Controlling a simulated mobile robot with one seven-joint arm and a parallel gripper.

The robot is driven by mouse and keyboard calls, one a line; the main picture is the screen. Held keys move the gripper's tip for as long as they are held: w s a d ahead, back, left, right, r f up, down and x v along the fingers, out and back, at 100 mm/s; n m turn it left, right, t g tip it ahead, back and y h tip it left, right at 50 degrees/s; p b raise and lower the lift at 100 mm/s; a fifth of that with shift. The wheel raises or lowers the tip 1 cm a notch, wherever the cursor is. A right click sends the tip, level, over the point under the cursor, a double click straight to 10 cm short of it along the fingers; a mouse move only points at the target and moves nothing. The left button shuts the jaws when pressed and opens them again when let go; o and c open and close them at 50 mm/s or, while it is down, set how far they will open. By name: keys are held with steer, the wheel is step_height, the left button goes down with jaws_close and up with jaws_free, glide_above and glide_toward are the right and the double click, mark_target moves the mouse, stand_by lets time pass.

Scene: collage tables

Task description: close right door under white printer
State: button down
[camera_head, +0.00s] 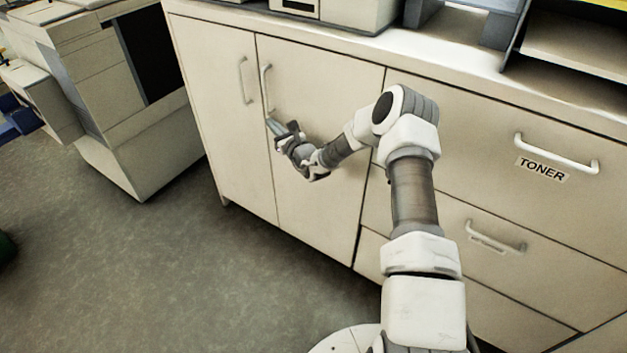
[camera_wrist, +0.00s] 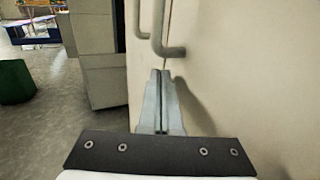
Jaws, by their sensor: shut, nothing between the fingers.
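The right door (camera_head: 318,205) under the white printer (camera_head: 345,12) looks flush with the cabinet front, its edge in line with the left door (camera_head: 215,110). Its bar handle (camera_head: 266,88) is near its left edge. My gripper (camera_head: 275,127) is shut and empty just below that handle, close to the door face. In the wrist view the shut fingers (camera_wrist: 160,82) point up at the lower end of the right handle (camera_wrist: 172,50), with the seam between the doors just beyond. I cannot tell whether the fingertips touch the door.
Drawers with handles, one labelled TONER (camera_head: 541,169), are to the right behind my arm. A large copier (camera_head: 110,90) stands left of the cabinet. The grey floor (camera_head: 200,270) in front is clear. A dark green object (camera_wrist: 15,82) stands on the floor at far left.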

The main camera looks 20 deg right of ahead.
steer(key=p+v, duration=0.4)
steer(key=v, duration=1.1)
steer(key=s+a+r+n+g+y, duration=0.3)
steer(key=a+r+n+g+y, duration=0.1)
steer(key=a+r+n, duration=0.25)
steer(key=s+a+r+n+g+y, duration=0.35)
steer(key=a+r+n+y, duration=0.2)
steer(key=r, duration=0.25)
steer(key=s+a+r+n+g+h, duration=0.2)
steer(key=s+r+n+g, duration=0.15)
steer(key=s+n, duration=0.3)
steer(key=s+a+r+n+g+h, duration=0.25)
steer(key=s+n+g, duration=0.2)
steer(key=s, duration=0.35)
steer(key=s+d+r+n+t+h, duration=0.2)
steer(key=s+d+r+n+h, duration=0.3)
steer(key=s+d, duration=0.3)
steer(key=s+d+r+n+t+h, duration=0.2)
steer(key=s+d+r+n+h, duration=0.2)
steer(key=s+d+h, duration=0.3)
step_height(320, 180, up, 17)
steer(key=y+p, duration=0.1)
steer(key=p, duration=1.6)
steer(key=shift+s+f, duration=0.2)
steer(key=shift+s, duration=0.15)
